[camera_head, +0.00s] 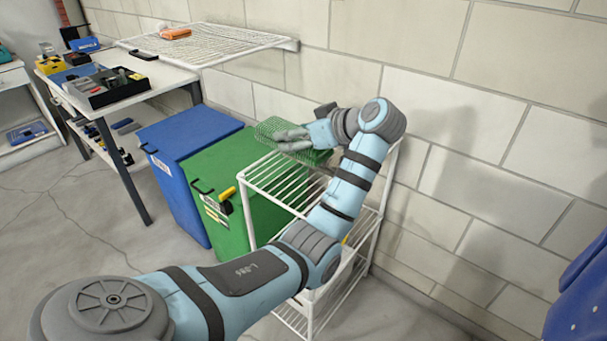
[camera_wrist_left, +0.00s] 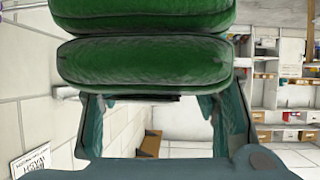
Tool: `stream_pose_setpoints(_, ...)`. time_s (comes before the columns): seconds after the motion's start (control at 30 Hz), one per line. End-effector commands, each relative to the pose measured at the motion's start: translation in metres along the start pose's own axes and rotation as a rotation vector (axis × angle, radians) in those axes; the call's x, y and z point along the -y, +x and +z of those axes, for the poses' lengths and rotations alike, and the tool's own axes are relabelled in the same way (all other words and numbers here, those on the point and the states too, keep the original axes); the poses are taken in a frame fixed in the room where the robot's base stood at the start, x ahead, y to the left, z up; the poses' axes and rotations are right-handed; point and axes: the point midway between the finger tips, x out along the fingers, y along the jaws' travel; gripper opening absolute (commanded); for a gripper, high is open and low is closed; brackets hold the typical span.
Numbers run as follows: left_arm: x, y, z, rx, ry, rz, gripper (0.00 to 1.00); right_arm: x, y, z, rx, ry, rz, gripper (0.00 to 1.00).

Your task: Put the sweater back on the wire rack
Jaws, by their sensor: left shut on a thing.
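The sweater (camera_head: 268,127) is green and folded. In the left wrist view the sweater (camera_wrist_left: 145,62) fills the upper middle as thick stacked folds. My left gripper (camera_head: 292,138) is shut on the sweater, its fingers lying across it in the head view; the gripper (camera_wrist_left: 150,100) also shows below the folds in the wrist view. The white wire rack (camera_head: 283,180) stands against the wall. The sweater is over the far end of its top shelf; whether it touches the wires I cannot tell. My left arm hides part of the rack's right side. My right gripper is out of view.
A green bin (camera_head: 228,165) and a blue bin (camera_head: 185,140) stand left of the rack. A wire wall shelf (camera_head: 215,45) holds an orange object. A workbench (camera_head: 150,80) with a black tray is at the left. The block wall (camera_head: 450,110) is close behind my gripper.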

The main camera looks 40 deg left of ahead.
Motion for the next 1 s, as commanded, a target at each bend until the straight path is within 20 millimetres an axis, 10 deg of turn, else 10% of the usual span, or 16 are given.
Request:
stream_pose_setpoints(0.43,0.002,0.044,0.081,-0.002,0.001,0.000,0.07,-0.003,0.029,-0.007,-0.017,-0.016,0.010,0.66)
stream_pose_setpoints(0.8,0.002,0.048,0.087,-0.001,-0.001,0.001,0.07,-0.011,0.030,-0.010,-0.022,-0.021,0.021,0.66)
stream_pose_setpoints(0.83,0.002,0.047,0.087,0.000,-0.001,0.001,0.60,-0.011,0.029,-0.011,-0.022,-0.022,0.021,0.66)
stream_pose_setpoints(1.0,0.002,0.047,0.087,0.000,-0.001,0.001,0.76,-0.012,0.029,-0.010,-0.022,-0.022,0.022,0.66)
